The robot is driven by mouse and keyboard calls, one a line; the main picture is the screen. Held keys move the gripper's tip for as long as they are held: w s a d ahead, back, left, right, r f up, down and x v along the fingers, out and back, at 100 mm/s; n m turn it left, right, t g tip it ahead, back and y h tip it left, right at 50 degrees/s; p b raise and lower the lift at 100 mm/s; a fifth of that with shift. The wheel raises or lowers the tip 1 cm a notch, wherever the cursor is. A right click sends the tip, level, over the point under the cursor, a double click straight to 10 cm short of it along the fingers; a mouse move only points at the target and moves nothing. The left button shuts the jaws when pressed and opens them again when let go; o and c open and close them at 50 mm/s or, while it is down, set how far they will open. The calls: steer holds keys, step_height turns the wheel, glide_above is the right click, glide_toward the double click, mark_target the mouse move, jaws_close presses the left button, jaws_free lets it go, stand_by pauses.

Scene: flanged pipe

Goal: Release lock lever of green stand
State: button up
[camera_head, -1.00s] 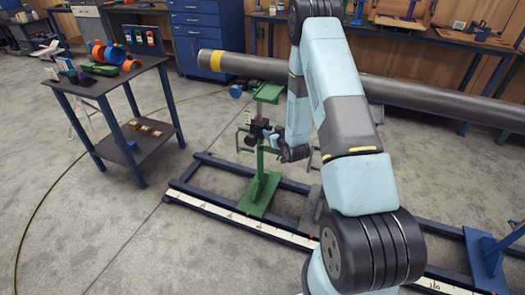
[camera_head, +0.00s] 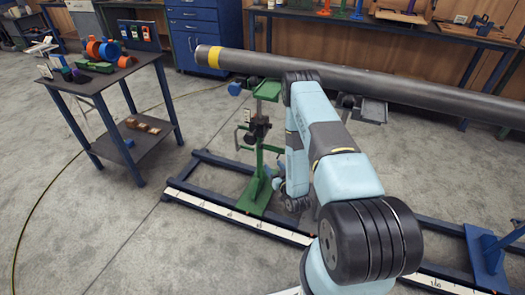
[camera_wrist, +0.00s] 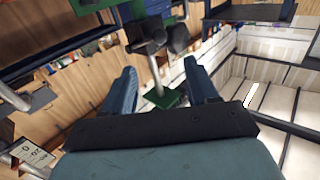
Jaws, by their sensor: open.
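The green stand (camera_head: 260,165) stands upright on the dark blue floor frame, its green head near the underside of the pipe. A dark clamp mechanism (camera_head: 258,130) sits partway up its post, with green bars beside it. I cannot tell which part is the lock lever. In the wrist view, dark knobs (camera_wrist: 177,39) on a metal rod appear ahead of my fingers. My gripper (camera_wrist: 160,88) is open, with nothing between its fingers but a distant view of the stand. In the head view my wrist is low, to the right of the post, and my fingers are mostly hidden.
The floor frame (camera_head: 200,175) carries a white scale strip. A blue stand (camera_head: 484,255) is at the right. A small table (camera_head: 110,85) with parts stands left. The floor between is clear.

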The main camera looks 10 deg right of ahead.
steer(key=w+a, duration=0.2)
steer(key=w, duration=1)
steer(key=shift+w, duration=0.3)
steer(key=shift+c, duration=0.4)
jaws_close()
